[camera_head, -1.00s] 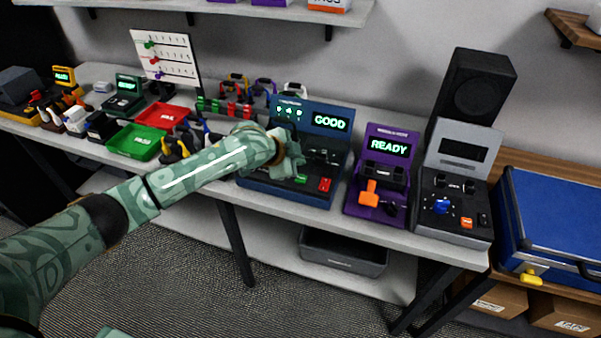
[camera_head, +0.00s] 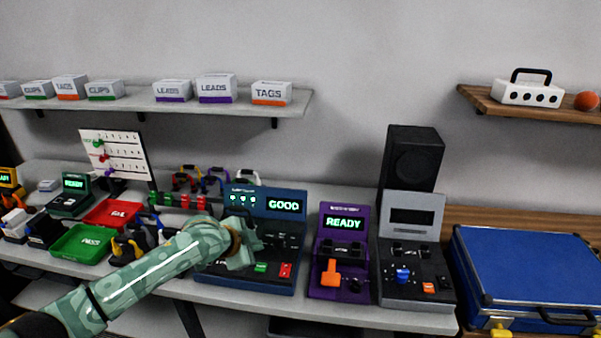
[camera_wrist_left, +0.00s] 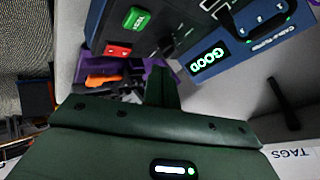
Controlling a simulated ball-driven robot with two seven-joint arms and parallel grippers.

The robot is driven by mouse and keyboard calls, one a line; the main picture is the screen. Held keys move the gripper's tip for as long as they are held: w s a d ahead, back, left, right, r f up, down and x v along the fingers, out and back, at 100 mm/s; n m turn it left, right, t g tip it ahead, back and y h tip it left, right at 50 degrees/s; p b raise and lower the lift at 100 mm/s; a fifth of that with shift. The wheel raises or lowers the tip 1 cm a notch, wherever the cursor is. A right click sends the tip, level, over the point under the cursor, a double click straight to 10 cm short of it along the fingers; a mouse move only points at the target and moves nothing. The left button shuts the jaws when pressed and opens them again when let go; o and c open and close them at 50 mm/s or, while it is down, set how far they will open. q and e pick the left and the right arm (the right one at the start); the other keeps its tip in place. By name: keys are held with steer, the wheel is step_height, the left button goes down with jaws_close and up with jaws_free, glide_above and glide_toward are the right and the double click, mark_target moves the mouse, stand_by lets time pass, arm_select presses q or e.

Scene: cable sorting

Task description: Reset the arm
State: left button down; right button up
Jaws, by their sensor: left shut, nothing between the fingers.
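My left arm comes in from the lower left in the head view. Its gripper (camera_head: 246,243) is in front of the blue cable tester (camera_head: 250,279), whose screen reads GOOD. The gripper hides part of the tester's face. In the left wrist view the gripper (camera_wrist_left: 163,88) is shut and empty, with the tester's green and red buttons and its GOOD screen (camera_wrist_left: 207,62) beyond it. I cannot tell whether the gripper touches the tester. My right gripper is not in view.
A purple device (camera_head: 325,264) reading READY and a grey device (camera_head: 416,262) with a blue knob stand right of the tester. A blue case (camera_head: 525,262) is at far right. Left are a red tray (camera_head: 112,213), a green tray (camera_head: 80,243) and hand tools. A shelf (camera_head: 290,106) holds labelled boxes.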

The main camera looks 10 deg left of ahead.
arm_select(q)
steer(key=s+d+f, duration=0.3)
steer(key=s, duration=0.4)
steer(key=s+d+f, duration=0.2)
steer(key=s+d, duration=0.1)
steer(key=s, duration=0.5)
steer(key=s+a+r+n+g+y, duration=0.15)
steer(key=s+a+n+y, duration=0.25)
steer(key=s+a, duration=0.55)
steer(key=s+a+r+n+y, duration=0.25)
steer(key=s+a+y, duration=0.25)
steer(key=s+a, duration=0.4)
steer(key=s+d+f+n+g+h, duration=0.1)
steer(key=s+d+f+g+h, duration=0.15)
steer(key=f, duration=1.25)
steer(key=s+d+f+g+h, duration=0.1)
steer(key=s+d+f, duration=0.25)
steer(key=f, duration=1.15)
steer(key=s+f+n+g, duration=0.1)
steer(key=s+f, duration=0.6)
steer(key=s, duration=0.2)
steer(key=s+f+n+g+h+b, duration=0.1)
steer(key=s+f+n, duration=0.1)
steer(key=s+f, duration=0.5)
steer(key=s, duration=0.3)
steer(key=shift+a, duration=0.2)
